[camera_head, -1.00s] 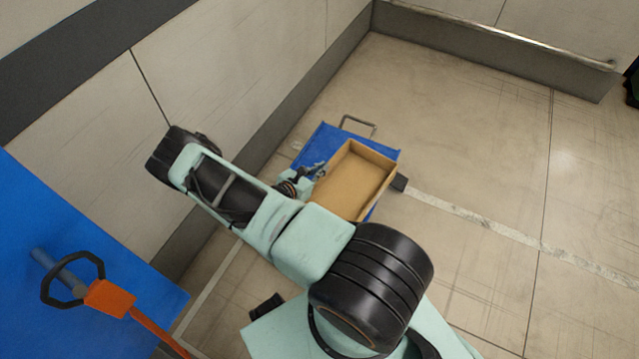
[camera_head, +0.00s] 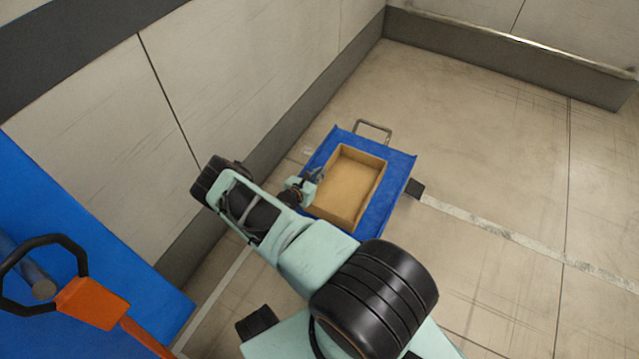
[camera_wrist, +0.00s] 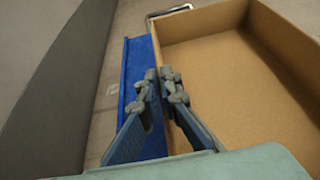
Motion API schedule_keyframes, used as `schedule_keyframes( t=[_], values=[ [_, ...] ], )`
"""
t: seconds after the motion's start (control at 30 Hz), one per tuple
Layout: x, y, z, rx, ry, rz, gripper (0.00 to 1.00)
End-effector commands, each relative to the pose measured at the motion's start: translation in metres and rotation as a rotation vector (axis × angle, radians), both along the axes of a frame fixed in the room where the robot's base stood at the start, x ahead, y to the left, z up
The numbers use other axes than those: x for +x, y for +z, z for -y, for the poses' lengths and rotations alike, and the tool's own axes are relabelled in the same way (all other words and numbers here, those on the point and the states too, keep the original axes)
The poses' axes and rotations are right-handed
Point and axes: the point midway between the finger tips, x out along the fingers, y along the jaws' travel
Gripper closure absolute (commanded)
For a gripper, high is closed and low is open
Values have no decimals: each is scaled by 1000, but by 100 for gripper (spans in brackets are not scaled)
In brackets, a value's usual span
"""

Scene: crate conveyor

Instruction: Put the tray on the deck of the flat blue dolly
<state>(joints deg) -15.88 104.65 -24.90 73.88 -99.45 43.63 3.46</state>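The tray (camera_head: 346,188) is an open, empty brown box; in the wrist view its inside (camera_wrist: 215,70) fills the right half. In the head view it lies within the outline of the flat blue dolly's deck (camera_head: 396,180), with blue showing around it. I cannot tell whether its bottom touches the deck. My gripper (camera_head: 311,186) is at the tray's left wall. In the wrist view the gripper's fingers (camera_wrist: 160,82) straddle that wall, one inside and one outside, and look closed on it. The blue deck (camera_wrist: 138,65) shows left of the tray.
The dolly has a grey metal handle (camera_head: 374,128) at its far end and a dark wheel (camera_head: 415,188) at the right. A wall (camera_head: 250,80) runs close along the left. A blue surface with an orange-and-black handle (camera_head: 90,302) is at lower left. Floor to the right is clear.

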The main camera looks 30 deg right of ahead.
Motion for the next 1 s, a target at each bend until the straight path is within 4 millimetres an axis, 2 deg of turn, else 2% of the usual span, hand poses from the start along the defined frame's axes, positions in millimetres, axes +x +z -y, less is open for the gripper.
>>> schedule_keyframes(
  t=[0.03,0.2,0.37,0.6,0.97,1.0],
  values=[
    [7,-14,4,0,-1,3,100],
    [19,-25,10,-2,1,3,100],
    [23,-31,12,-1,0,2,100],
    [25,-63,13,0,0,1,100],
    [25,-64,13,-2,1,1,100],
    [25,-64,12,0,1,2,93]
  ],
)
